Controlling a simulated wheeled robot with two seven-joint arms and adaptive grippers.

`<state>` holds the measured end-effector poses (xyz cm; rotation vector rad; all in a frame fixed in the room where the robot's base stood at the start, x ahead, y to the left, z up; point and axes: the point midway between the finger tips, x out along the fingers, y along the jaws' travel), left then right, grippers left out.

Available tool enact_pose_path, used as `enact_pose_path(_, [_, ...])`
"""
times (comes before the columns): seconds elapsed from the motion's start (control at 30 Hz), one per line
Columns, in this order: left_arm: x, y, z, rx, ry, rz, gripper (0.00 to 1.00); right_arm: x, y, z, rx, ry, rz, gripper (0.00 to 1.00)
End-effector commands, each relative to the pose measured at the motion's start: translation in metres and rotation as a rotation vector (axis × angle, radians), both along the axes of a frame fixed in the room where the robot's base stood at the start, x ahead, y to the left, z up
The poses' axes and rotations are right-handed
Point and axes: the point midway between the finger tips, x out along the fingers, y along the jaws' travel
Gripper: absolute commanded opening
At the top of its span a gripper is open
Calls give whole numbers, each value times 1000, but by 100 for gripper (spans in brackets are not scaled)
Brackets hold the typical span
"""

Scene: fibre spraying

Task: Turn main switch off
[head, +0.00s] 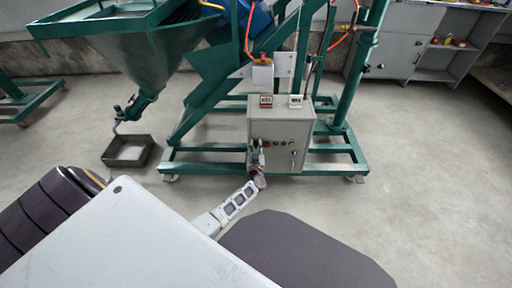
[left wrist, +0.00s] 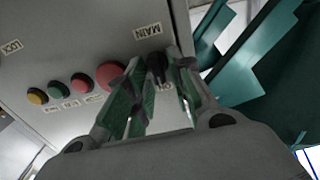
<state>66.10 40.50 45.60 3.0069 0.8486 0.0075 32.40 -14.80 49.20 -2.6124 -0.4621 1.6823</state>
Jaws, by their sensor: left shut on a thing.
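The main switch (left wrist: 156,68) is a black knob beside the "MAIN" label on the grey control box (head: 281,130). In the left wrist view my left gripper (left wrist: 152,80) has its two green-padded fingers around the knob, shut on it. In the head view my left gripper (head: 256,158) is at the lower left of the box front and hides the switch. An "ON" label shows partly beside the fingers in the left wrist view. The knob's exact turn angle is hard to tell. My right gripper is not in view.
A red button (left wrist: 110,75) and several smaller coloured buttons sit beside the switch. The green machine frame (head: 205,170) stands around the box. A grey tray (head: 128,152) lies on the floor at left. The floor at right is clear.

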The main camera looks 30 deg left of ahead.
Motion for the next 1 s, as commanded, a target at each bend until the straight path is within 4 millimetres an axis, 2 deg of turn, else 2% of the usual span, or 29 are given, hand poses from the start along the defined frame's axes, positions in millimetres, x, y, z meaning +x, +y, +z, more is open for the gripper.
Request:
enact_pose_path(0.37, [-1,1,-1,-118,-71,0,0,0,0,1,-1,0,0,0])
enact_pose_path(1.0, [-4,5,-4,-491,-299,1,0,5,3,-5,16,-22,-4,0])
